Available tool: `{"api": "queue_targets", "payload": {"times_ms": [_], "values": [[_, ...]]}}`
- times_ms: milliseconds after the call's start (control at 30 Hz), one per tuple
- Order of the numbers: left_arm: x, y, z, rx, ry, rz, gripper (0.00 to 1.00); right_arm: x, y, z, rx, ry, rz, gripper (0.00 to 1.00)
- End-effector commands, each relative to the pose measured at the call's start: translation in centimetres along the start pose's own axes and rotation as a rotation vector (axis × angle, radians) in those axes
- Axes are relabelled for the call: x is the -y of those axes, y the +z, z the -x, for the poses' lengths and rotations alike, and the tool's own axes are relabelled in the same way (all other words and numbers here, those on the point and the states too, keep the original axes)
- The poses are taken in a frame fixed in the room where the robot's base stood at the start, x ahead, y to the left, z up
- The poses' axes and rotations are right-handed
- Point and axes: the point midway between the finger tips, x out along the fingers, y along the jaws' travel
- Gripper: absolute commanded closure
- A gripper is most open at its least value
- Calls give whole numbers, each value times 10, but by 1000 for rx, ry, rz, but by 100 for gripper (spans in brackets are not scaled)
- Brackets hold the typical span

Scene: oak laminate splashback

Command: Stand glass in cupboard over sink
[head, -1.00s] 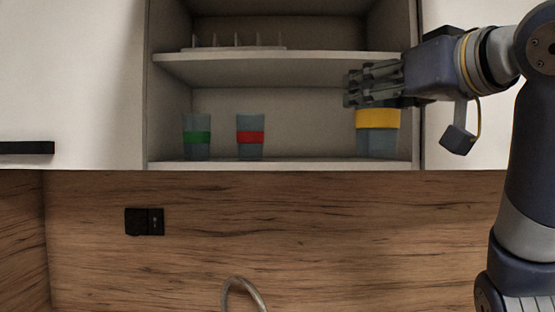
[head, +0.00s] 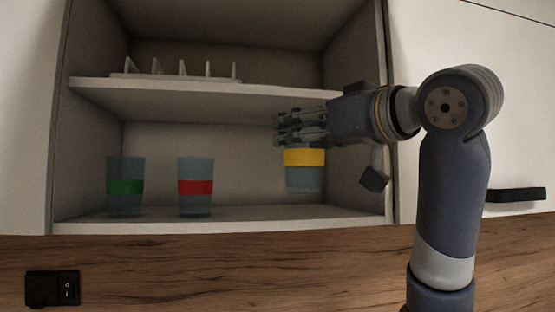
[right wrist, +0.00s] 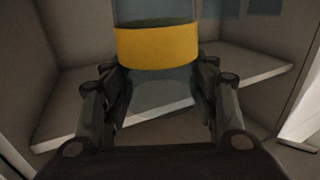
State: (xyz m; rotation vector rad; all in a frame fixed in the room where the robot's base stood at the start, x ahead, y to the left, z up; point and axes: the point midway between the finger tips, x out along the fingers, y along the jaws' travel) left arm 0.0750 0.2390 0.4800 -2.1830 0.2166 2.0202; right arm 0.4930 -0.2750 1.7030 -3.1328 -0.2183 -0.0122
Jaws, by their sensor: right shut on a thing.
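The glass with a yellow band (head: 304,172) is upright inside the open cupboard, at the right of the lower compartment. My right gripper (head: 298,128) reaches in from the right and is shut on it near the rim. Its base shows above the back edge of the lower shelf (head: 250,214), so it looks held a little above that board. In the right wrist view the yellow-banded glass (right wrist: 158,48) is between the two fingers (right wrist: 162,100). The cupboard (head: 352,180) has a middle shelf above the glass. My left gripper is not in view.
A green-banded glass (head: 125,187) and a red-banded glass (head: 195,187) stand on the lower shelf to the left. Free board lies between the red-banded and yellow-banded glasses.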

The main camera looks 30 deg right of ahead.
Motion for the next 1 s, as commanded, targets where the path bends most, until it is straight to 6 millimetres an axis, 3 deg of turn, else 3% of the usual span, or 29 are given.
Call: {"api": "queue_targets", "payload": {"times_ms": [33,133,333,467,567,800,1000], "values": [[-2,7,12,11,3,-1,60,-5,-2,-15,7,1,-2,90],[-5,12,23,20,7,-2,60,-13,1,-40,7,1,-2,90],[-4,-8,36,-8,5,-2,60,-24,5,-75,2,0,0,90],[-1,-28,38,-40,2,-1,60,-26,8,-82,-1,0,1,90],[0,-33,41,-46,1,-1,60,-26,16,-83,0,0,2,90],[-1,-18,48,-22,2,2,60,-26,40,-83,1,0,1,90],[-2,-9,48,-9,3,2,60,-26,44,-82,-1,-1,1,90]]}}
